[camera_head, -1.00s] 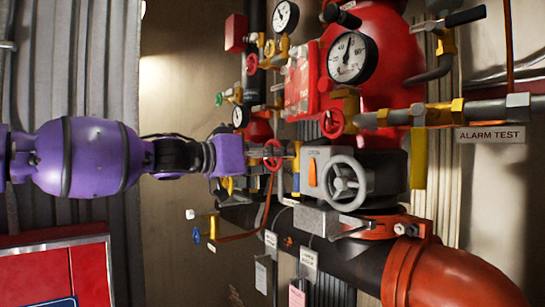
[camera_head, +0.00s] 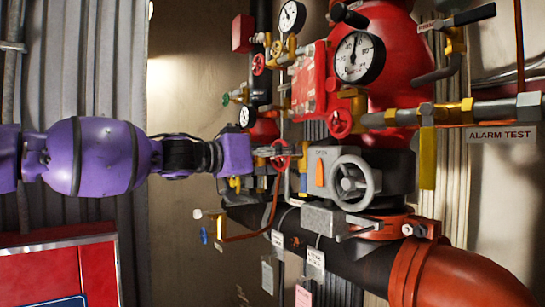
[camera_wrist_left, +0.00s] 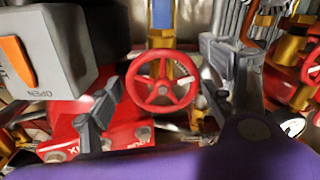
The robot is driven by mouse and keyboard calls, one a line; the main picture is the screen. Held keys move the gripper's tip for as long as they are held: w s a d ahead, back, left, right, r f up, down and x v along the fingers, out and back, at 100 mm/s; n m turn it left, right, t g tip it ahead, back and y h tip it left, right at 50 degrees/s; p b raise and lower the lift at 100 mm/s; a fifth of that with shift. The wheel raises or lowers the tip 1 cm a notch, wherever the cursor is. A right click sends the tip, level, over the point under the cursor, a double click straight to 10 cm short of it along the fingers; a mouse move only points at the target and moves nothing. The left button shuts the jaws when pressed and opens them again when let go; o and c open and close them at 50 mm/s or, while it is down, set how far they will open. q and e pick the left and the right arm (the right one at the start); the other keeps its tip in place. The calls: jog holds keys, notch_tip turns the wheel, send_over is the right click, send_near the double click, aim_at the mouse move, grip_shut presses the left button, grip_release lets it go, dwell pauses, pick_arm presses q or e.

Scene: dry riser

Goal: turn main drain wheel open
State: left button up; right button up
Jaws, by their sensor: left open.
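The red wheel (camera_head: 281,155) is a small spoked handwheel by the grey valve box; it also shows in the left wrist view (camera_wrist_left: 162,82), face-on with its hub and spokes visible. My left gripper (camera_head: 273,151) reaches in from the left, its fingertips at the wheel. In the left wrist view its open fingers (camera_wrist_left: 160,104) stand on either side of the wheel, with gaps visible between them and the rim. I cannot tell the depth of the fingertips against the rim. My right gripper is not in view.
The grey box with a grey handwheel (camera_head: 355,183) and orange indicator (camera_head: 319,172) stands just right of the red wheel. Gauges (camera_head: 359,57), another red handwheel (camera_head: 339,124) and brass fittings crowd above. A dark pipe (camera_head: 350,258) runs below. Hanging tags (camera_head: 315,262) are underneath.

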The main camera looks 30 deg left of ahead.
pick_arm(q)
jog(key=shift+s, duration=0.1)
jog(key=v, duration=1.1)
jog(key=shift+s, duration=0.4)
jog(key=shift+a, duration=0.1)
